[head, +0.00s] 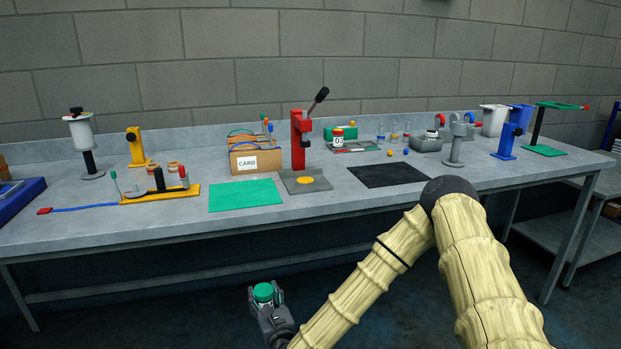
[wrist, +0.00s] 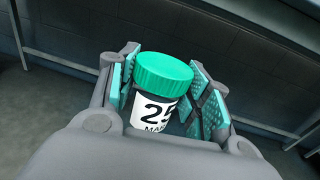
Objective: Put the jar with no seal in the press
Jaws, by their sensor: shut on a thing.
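My gripper (head: 266,302) is low in front of the bench, below the level of its top. It is shut on a jar with a green ribbed lid (head: 263,292). In the wrist view the jar (wrist: 158,95) sits between the pads, tilted a little, with a white label reading "25" and part of "MA". Whether it has a seal cannot be told. The red press (head: 300,140) with a dark lever stands on a grey base with a yellow disc (head: 305,181), which looks empty.
The grey bench (head: 150,219) spans the view. A green mat (head: 245,195) lies left of the press and a black mat (head: 388,174) right. A cardboard box marked CARD (head: 255,160), a yellow stand (head: 137,148) and a blue stand (head: 512,135) are on the bench.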

